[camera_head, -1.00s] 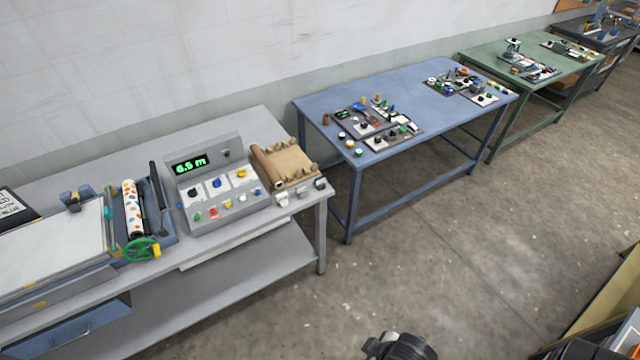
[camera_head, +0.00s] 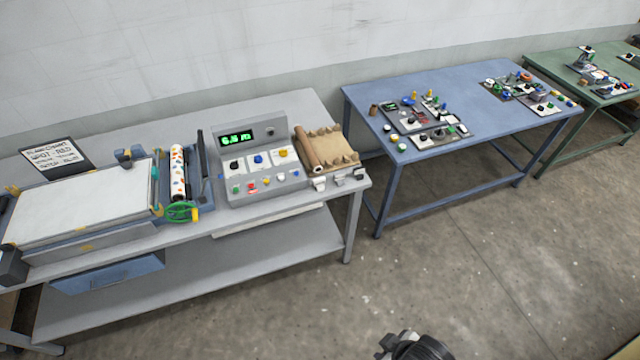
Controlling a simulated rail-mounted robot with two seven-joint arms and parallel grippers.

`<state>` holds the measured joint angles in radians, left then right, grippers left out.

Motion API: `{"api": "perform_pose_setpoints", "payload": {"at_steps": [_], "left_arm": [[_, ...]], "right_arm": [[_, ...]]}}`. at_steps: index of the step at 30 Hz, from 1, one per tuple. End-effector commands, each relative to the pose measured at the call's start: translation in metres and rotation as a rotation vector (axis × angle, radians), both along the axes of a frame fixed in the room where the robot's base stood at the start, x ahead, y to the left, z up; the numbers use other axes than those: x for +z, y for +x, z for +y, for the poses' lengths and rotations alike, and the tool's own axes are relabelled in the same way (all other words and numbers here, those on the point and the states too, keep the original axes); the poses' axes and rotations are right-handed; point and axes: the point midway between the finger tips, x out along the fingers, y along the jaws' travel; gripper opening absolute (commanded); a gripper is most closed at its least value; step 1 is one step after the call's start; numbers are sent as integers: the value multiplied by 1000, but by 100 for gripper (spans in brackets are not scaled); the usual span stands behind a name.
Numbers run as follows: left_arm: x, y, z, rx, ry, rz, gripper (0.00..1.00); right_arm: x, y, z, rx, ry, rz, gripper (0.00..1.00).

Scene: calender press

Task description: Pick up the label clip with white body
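A small clip with a white body (camera_head: 319,184) sits at the front right of the grey bench, in front of the brown roll. Two more small clips stand to its right, a pale one (camera_head: 338,180) and a greyer one (camera_head: 358,174). They are too small to make out their details. A dark part of mine, seemingly my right gripper (camera_head: 392,343), shows at the bottom edge, well below and apart from the bench. Its fingers are not clear. My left gripper is not in view.
The grey bench (camera_head: 270,213) also carries a control box (camera_head: 262,160) with a green display, a brown roll on a sheet (camera_head: 328,147), and a roller press (camera_head: 178,172) with a green handwheel. A blue table (camera_head: 460,130) stands to the right. The floor in front is clear.

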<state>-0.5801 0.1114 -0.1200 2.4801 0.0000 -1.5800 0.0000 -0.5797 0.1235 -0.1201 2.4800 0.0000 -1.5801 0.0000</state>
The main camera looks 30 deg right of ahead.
Motion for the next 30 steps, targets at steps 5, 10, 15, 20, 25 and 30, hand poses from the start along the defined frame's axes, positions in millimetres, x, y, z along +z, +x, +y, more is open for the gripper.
{"api": "perform_pose_setpoints", "payload": {"at_steps": [5, 10, 15, 20, 25, 30], "left_arm": [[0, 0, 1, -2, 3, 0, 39], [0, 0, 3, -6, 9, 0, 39], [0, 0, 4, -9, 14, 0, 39], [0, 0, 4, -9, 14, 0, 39], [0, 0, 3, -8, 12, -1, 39], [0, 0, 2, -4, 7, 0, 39]], "right_arm": [[0, 0, -1, 2, -3, 0, 36], [0, 0, -1, 1, -2, 0, 38], [0, 0, 0, 0, 0, 0, 54], [0, 0, 1, -3, 4, 1, 69], [0, 0, 2, -5, 7, 0, 70], [0, 0, 2, -5, 8, 0, 70]]}}
